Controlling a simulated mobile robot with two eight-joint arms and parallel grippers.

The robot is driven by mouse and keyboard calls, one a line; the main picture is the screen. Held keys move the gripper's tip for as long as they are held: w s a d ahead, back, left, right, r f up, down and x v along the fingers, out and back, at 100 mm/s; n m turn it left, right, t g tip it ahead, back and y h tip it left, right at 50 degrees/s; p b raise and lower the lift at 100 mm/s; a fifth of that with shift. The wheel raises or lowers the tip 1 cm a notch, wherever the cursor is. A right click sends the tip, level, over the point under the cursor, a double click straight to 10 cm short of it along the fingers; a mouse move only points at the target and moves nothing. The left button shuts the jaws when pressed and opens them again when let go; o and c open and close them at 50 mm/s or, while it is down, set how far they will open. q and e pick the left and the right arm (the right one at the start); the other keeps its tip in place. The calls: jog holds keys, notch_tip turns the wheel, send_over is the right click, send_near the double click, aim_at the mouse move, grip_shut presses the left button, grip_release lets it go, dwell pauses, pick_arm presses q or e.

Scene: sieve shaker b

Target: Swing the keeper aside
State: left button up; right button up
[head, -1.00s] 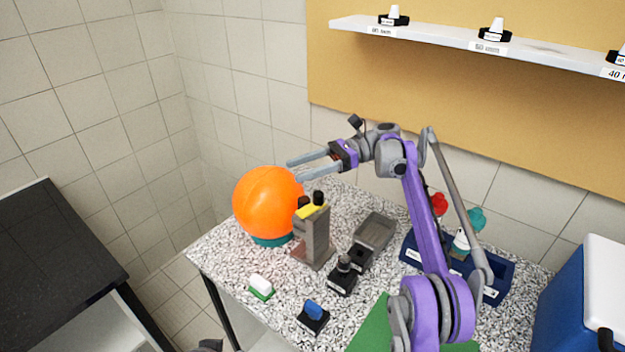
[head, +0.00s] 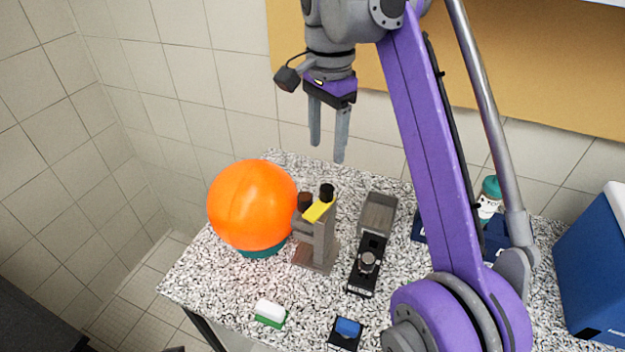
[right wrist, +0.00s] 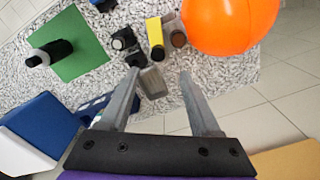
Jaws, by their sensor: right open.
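A yellow bar (head: 318,210), which looks like the keeper, lies across the top of a grey stand (head: 319,246). A black knob (head: 327,191) is at its far end, and a brown round part (head: 305,202) is beside it. The yellow bar also shows in the right wrist view (right wrist: 155,32). My right gripper (head: 327,152) is open and empty, fingers pointing down, above the stand and apart from it. In the right wrist view, a grey tray (right wrist: 153,84) shows between the open fingers (right wrist: 158,72). I cannot make out my left gripper.
A large orange ball (head: 252,205) stands close to the left of the stand. To the right are a grey tray (head: 378,213) and a black device (head: 367,263). A white-and-green block (head: 270,313) and a blue-topped block (head: 346,330) are in front.

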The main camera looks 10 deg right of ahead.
aim_at(327, 187)
jog(key=f+b, duration=0.2)
jog(key=f, duration=0.2)
jog(key=f+b, duration=0.1)
jog(key=f, duration=0.4)
jog(key=shift+s+d+f+b, duration=0.2)
jog(key=shift+b, duration=0.2)
jog(key=shift+f, duration=0.65)
pick_arm(q)
jog(key=f, duration=0.2)
jog(key=s+f, duration=0.1)
jog(key=f, duration=0.2)
jog(key=shift+s+d, duration=0.1)
jog(key=shift+s, duration=0.1)
pick_arm(e)
grip_shut()
